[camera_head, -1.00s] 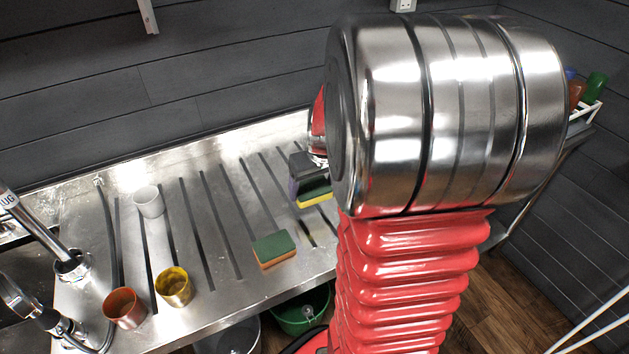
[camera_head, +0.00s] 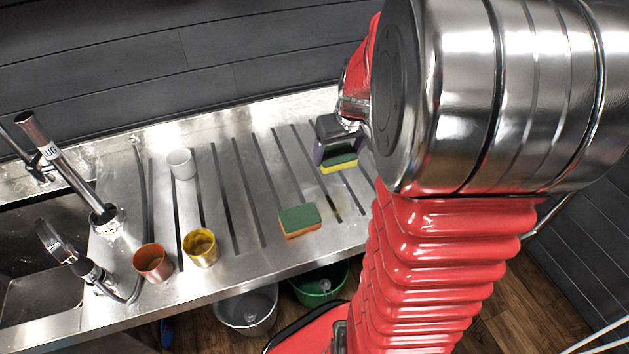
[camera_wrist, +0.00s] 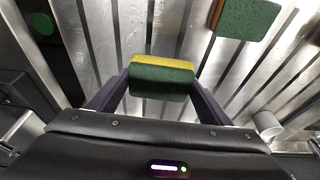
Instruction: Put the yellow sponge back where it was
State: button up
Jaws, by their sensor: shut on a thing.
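The yellow sponge (camera_head: 340,166) has a dark green top layer and a yellow lower layer. My gripper (camera_head: 336,150) is shut on it above the right part of the ribbed metal drainboard (camera_head: 262,160). In the wrist view the sponge (camera_wrist: 161,78) sits between the two fingertips of my gripper (camera_wrist: 160,84), green face toward the camera. The head view does not clearly show whether the sponge touches the metal. My arm hides part of the drainboard to its right.
An orange sponge with a green top (camera_head: 300,221) lies near the drainboard's front edge. A white cup (camera_head: 181,164), a copper cup (camera_head: 153,262) and a yellow cup (camera_head: 201,247) stand to the left. A sink with taps lies further left. Buckets (camera_head: 247,310) stand below.

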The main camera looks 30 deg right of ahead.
jog(key=w+a+r+n+y, duration=0.1)
jog(key=w+a+r+n, duration=0.2)
jog(key=w+a, duration=0.7)
jog(key=w+a+r+n, duration=0.3)
jog(key=w+a+r, duration=0.5)
jog(key=w+a, duration=0.3)
jog(key=a, duration=0.3)
jog(key=shift+y, duration=0.4)
